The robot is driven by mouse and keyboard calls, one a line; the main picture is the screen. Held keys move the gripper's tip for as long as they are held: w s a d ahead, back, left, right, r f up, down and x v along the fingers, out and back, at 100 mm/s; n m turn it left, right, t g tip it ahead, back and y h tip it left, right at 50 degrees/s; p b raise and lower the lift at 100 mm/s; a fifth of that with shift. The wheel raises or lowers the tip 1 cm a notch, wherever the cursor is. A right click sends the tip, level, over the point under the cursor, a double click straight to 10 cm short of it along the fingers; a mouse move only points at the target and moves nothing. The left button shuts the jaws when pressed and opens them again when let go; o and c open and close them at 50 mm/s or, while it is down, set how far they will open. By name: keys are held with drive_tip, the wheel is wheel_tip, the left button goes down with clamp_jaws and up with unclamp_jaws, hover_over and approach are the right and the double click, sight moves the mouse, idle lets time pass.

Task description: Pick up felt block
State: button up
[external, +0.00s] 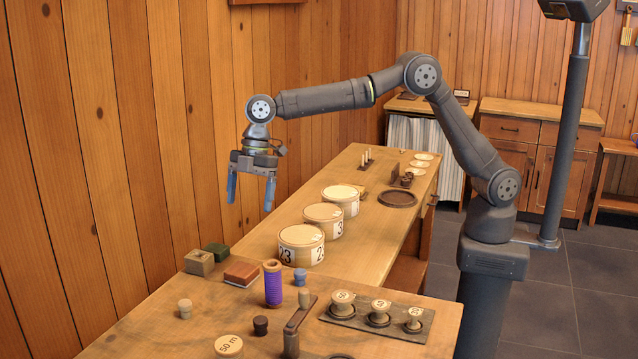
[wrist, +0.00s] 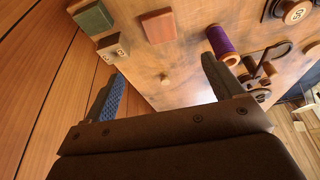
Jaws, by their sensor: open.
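I cannot tell for certain which is the felt block. The wrist view shows the green block (wrist: 92,17), the reddish-brown block (wrist: 158,25) and the tan block (wrist: 112,47) beyond the fingertips. My gripper (external: 250,194) hangs in the air well above the bench, open and empty; its two blue-padded fingers also show in the wrist view (wrist: 163,80).
A purple thread spool (external: 273,284) stands upright right of the blocks. A small pale peg (external: 185,309) stands in front. Round numbered boxes (external: 301,245) stand behind, and a dark rack of spools (external: 378,318) lies right. The plank wall (external: 90,150) runs close along the left.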

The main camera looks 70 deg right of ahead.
sight(242, 268)
drive_tip(key=x, duration=1.7)
drive_tip(key=shift+a+f, duration=0.15)
drive_tip(key=shift+f, duration=0.05)
drive_tip(key=c, duration=1.1)
drive_tip(key=shift+r, duration=0.15)
